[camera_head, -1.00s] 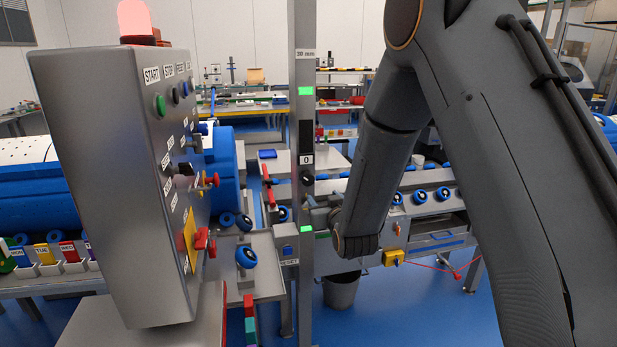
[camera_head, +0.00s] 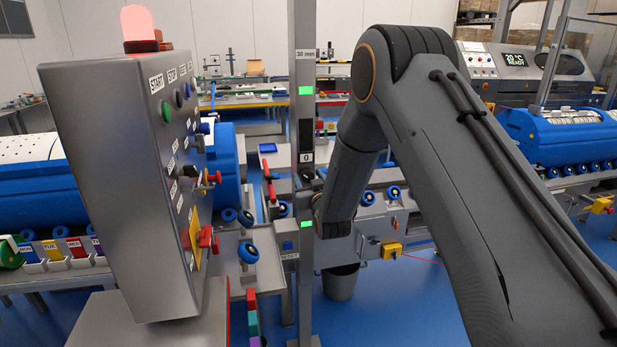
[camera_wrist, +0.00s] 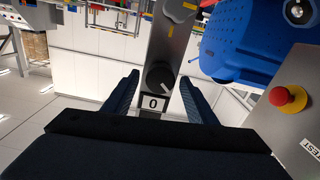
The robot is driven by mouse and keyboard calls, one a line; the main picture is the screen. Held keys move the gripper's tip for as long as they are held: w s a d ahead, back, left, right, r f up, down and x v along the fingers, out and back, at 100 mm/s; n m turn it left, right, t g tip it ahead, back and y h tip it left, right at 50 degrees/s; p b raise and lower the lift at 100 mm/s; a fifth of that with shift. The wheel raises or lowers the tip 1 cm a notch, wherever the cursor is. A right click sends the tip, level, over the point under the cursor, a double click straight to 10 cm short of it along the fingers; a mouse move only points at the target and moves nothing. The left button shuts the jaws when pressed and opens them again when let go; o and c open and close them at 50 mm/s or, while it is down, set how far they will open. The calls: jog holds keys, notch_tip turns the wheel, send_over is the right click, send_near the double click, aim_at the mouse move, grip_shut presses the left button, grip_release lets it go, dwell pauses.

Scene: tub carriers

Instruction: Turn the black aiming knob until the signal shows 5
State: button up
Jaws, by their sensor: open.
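The black aiming knob (camera_wrist: 160,75) sits on the grey upright post (camera_wrist: 170,42) in the wrist view, with a light pointer mark on its face. A small white plate reading 0 (camera_wrist: 153,102) is beside it; this 0 plate also shows on the post in the head view (camera_head: 307,157). My gripper (camera_wrist: 159,77) is open, its two dark fingers to the left and right of the knob, with gaps visible on both sides. I cannot tell how far the fingertips are from the knob in depth. In the head view my gripper is mostly hidden behind my arm.
A grey control box (camera_head: 125,185) with buttons and a red lamp (camera_head: 140,25) stands left of the post. Green lights (camera_head: 306,90) show on the post. In the wrist view a blue machine (camera_wrist: 255,40) and a red button (camera_wrist: 279,96) are at the right.

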jog(key=c, duration=1.1)
jog(key=shift+o, duration=0.2)
